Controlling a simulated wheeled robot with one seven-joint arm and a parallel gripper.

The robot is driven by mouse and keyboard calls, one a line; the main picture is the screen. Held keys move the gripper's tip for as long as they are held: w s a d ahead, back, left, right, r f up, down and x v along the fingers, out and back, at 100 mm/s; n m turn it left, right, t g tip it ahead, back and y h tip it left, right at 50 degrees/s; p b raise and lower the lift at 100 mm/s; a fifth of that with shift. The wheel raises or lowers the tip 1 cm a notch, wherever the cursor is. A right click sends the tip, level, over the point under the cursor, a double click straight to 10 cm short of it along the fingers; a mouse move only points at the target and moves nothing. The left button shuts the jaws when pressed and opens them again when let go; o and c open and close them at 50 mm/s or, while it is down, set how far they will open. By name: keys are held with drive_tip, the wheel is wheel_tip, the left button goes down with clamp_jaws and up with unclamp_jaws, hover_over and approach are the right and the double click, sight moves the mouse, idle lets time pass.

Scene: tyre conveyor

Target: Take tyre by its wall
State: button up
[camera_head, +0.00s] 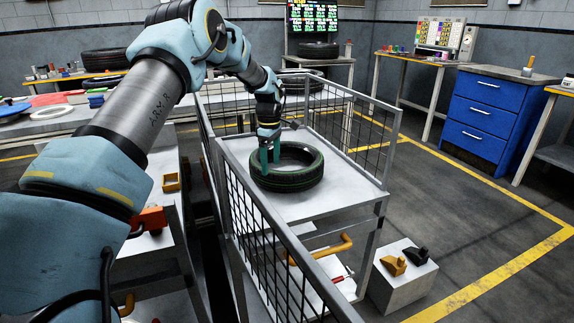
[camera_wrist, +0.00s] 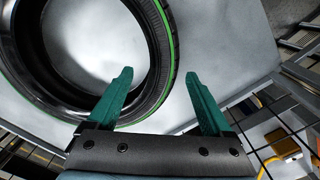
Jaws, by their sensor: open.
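A black tyre (camera_head: 287,167) with a green line around it lies flat on the light grey top of a caged cart (camera_head: 340,195). In the wrist view the tyre (camera_wrist: 158,50) fills the upper left. My gripper (camera_head: 270,158) is at the tyre's left side, pointing down. In the wrist view my gripper (camera_wrist: 158,82) is open, with green fingers. The left fingertip shows over the tyre's inner opening and the right one outside the tyre, so the tyre's wall lies between them. Whether either finger touches the rubber cannot be told.
Wire mesh rails (camera_head: 285,250) enclose the cart's sides. A white block (camera_head: 400,285) with yellow and black pieces stands on the floor at right. A blue drawer cabinet (camera_head: 490,115) is further back. The cart top right of the tyre is bare.

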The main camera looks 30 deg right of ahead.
sight(271, 170)
drive_tip(key=f, duration=0.1)
drive_tip(key=f+p, duration=0.1)
drive_tip(key=f, duration=0.1)
drive_tip(key=shift+s+a+f, duration=0.15)
drive_tip(key=shift+s+f, duration=0.15)
drive_tip(key=shift+s, duration=0.05)
drive_tip(key=shift+f, duration=0.6)
drive_tip(key=shift+c, duration=0.3)
clamp_jaws()
drive_tip(key=shift+w+r, duration=0.1)
drive_tip(key=shift+r, duration=0.05)
